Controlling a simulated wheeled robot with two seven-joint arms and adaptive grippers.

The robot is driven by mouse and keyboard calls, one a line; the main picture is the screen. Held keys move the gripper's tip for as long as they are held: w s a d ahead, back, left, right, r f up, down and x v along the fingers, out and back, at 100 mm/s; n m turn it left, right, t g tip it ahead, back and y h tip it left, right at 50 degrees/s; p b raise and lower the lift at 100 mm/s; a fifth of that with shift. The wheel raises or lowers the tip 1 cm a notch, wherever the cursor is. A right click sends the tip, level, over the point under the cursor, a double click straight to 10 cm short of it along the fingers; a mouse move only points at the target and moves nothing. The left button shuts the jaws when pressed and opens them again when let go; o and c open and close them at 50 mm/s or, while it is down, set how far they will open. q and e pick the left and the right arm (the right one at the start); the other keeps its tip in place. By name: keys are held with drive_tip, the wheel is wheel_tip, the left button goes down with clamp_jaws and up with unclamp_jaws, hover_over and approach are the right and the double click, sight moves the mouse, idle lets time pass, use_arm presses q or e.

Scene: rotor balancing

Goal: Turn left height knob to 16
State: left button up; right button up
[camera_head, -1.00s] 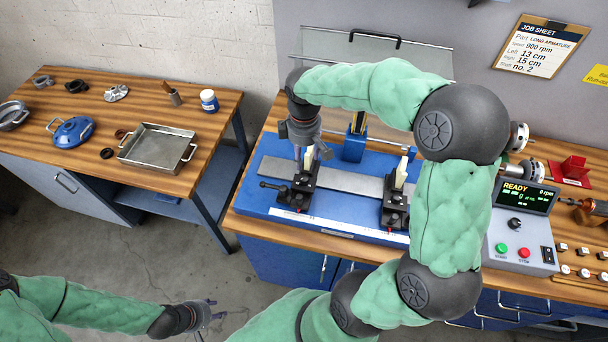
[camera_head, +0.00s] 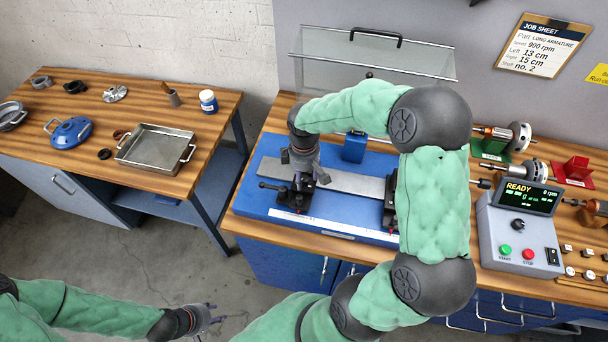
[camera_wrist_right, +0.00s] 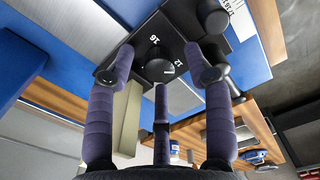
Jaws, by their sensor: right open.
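The left stand (camera_head: 281,193) is black and sits on the blue bed of the balancing machine. My right gripper (camera_head: 303,175) points down at its top. In the right wrist view the round black height knob (camera_wrist_right: 156,69) shows with the numbers 16 and 12 beside it. The purple fingers of my right gripper (camera_wrist_right: 160,72) are open and spread around the knob, with no clear grip on it. Which number the knob is set to I cannot tell. My left gripper (camera_head: 203,317) is empty at the lower left, its fingers apart, away from the machine.
The right stand (camera_head: 389,205) is partly hidden behind my right arm. A clear cover (camera_head: 350,58) stands behind the machine. A control box (camera_head: 518,238) reading READY sits at the right. A side table (camera_head: 80,92) holds a metal tray (camera_head: 152,148).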

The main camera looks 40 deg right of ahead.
sight(304, 178)
drive_tip(key=shift+c, duration=0.2)
clamp_jaws()
idle(1.0)
drive_tip(key=shift+o, duration=0.2)
unclamp_jaws()
wheel_tip(304, 178, up, 12)
idle(0.4)
